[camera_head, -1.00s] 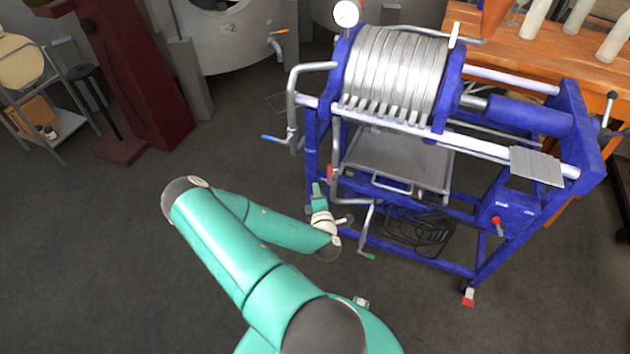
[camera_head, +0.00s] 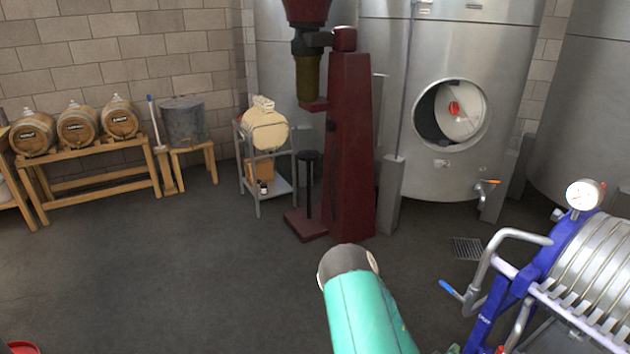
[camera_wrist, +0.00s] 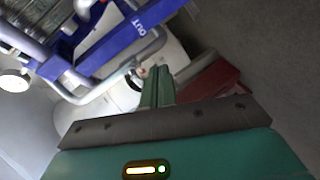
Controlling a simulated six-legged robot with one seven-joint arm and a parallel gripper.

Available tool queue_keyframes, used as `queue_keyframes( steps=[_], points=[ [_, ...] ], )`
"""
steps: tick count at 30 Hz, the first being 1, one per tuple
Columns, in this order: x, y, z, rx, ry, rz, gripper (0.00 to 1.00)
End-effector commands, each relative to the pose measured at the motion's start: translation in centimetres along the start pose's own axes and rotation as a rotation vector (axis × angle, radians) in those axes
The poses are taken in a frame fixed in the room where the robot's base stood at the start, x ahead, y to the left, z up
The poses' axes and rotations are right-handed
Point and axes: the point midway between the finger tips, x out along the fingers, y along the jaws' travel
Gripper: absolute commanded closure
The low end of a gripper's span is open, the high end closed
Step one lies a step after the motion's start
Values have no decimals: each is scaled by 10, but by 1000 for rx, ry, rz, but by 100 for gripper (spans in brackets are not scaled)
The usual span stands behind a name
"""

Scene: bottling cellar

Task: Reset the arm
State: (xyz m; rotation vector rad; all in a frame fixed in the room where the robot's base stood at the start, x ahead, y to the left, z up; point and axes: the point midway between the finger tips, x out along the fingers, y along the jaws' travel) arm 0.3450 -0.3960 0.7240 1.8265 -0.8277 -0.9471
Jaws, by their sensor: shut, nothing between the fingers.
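My green arm (camera_head: 362,300) reaches up into the bottom of the head view. Its gripper end is out of the frame there. In the wrist view my gripper (camera_wrist: 158,72) shows with its two green fingers close together and nothing between them. The blue filter press frame (camera_wrist: 125,45) lies beyond the fingers at the upper left in that view. No other object is at the fingertips.
The blue filter press (camera_head: 560,265) with a gauge stands at the right. A dark red machine (camera_head: 350,150) stands before steel tanks (camera_head: 400,60). Barrels on a wooden rack (camera_head: 90,160) stand at the left.

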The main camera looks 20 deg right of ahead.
Motion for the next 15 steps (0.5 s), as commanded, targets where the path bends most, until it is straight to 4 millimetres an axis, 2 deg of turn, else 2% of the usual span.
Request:
queue_keyframes(
  steps=[1, 8, 15],
  points=[
    [-1, 2, -18, 65, -10, -30, 100],
    [-19, 3, -88, 309, -63, -217, 100],
    [-62, 16, -166, 503, -84, -433, 100]
  ],
)
